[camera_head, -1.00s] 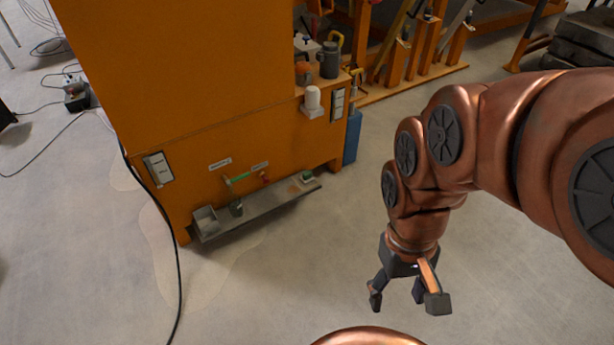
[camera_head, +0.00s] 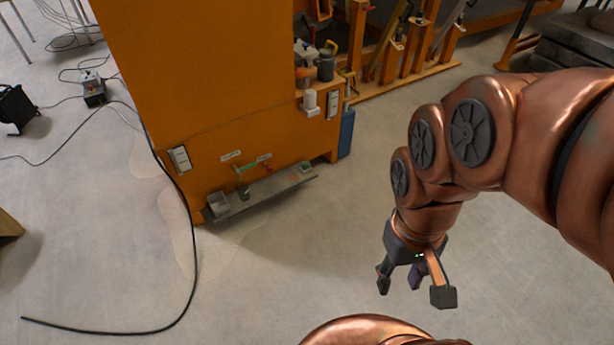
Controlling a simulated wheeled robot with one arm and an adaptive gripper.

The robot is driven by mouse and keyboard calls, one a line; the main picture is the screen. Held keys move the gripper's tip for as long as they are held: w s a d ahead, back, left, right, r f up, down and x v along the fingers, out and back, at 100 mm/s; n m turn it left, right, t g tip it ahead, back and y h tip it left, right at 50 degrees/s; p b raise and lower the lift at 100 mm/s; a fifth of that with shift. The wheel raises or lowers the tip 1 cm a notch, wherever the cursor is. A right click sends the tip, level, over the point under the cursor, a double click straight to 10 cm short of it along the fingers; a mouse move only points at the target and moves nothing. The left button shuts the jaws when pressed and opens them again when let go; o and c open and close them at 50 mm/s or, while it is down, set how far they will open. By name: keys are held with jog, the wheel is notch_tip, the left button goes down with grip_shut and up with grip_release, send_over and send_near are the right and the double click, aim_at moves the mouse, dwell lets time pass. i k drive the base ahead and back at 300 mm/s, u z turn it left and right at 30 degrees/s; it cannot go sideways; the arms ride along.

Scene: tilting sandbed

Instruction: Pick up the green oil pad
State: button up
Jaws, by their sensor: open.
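A grey metal shelf (camera_head: 270,190) runs low along the front of the orange cabinet. A small pale block with a hint of green (camera_head: 305,166) sits at its right end; it may be the green oil pad, but it is too small to be sure. A dark green cup-like thing (camera_head: 243,192) stands near the shelf's left end, and a green handle (camera_head: 246,167) is above it. My gripper (camera_head: 415,286) hangs open and empty over the bare floor, right of the shelf and well apart from it.
The orange cabinet (camera_head: 200,80) fills the upper left. A black cable (camera_head: 190,240) runs down it and loops across the floor. A blue cylinder (camera_head: 346,132) stands at its right corner. The floor between the shelf and my gripper is clear.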

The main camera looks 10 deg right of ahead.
aim_at(306, 168)
jog(key=u, duration=1.2)
jog(key=i, duration=2)
jog(key=z, duration=0.95)
